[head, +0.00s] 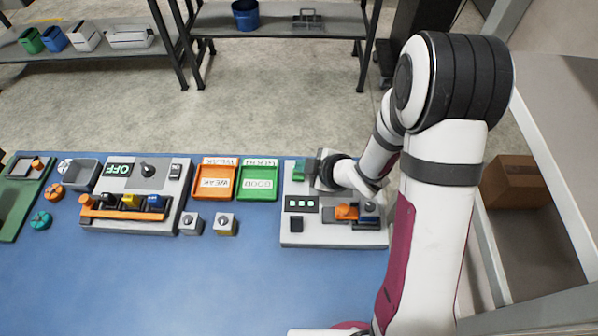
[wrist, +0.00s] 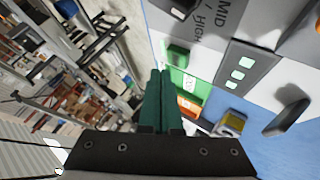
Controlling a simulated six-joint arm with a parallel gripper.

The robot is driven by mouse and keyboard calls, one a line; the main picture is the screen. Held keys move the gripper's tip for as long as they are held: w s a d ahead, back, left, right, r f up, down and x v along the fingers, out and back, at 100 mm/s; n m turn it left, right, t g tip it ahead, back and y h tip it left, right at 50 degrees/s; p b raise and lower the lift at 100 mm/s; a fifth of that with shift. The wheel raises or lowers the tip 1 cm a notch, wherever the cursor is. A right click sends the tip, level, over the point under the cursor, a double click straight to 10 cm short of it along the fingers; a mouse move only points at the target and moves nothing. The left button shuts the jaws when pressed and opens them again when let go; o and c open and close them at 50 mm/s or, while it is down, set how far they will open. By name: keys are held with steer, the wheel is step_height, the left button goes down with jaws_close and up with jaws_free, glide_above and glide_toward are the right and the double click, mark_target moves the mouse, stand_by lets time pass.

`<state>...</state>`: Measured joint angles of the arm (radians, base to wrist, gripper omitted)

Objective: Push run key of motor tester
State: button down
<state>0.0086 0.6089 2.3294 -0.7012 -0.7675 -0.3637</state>
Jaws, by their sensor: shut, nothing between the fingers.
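The motor tester (head: 288,239) is a pale grey panel at the right end of the blue table. A green key (head: 299,171), which I take for the run key, sits at its far left corner; it also shows in the wrist view (wrist: 179,55). My gripper (head: 315,169) is over the far part of the panel, just right of this key. In the wrist view its dark green fingers (wrist: 160,73) are together and empty, with the tips close to the key. I cannot tell whether they touch it. My gripper and arm hide part of the panel.
The tester carries a display with three lit squares (head: 301,204), a dark block (head: 296,224) and an orange part (head: 346,212). To its left are a green tray (head: 258,196), an orange tray (head: 215,196) and two small blocks (head: 225,224). The front table surface is clear.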

mark_target(303, 177)
step_height(303, 177, up, 6)
stand_by(0.5)
steer(key=s+d+r+m+g+h, duration=0.1)
steer(key=s+d+r+m+h, duration=0.3)
steer(key=d+m, duration=0.3)
steer(key=s+d+r+m+h, duration=0.3)
steer(key=s+d+m+h, duration=0.15)
steer(key=d+m, duration=0.3)
steer(key=s+a+r+m+g+y, duration=0.1)
steer(key=s+a+m+g, duration=0.1)
steer(key=s, duration=0.6)
steer(key=s+a+r+m+g+y, duration=0.1)
steer(key=s+a+m+g+y, duration=0.1)
steer(key=s+m, duration=0.4)
steer(key=s+a+g, duration=0.1)
steer(key=s+a, duration=0.1)
steer(key=s, duration=0.1)
steer(key=shift+s+a+g, duration=0.15)
steer(key=shift+s+g, duration=0.1)
steer(key=shift+g, duration=0.05)
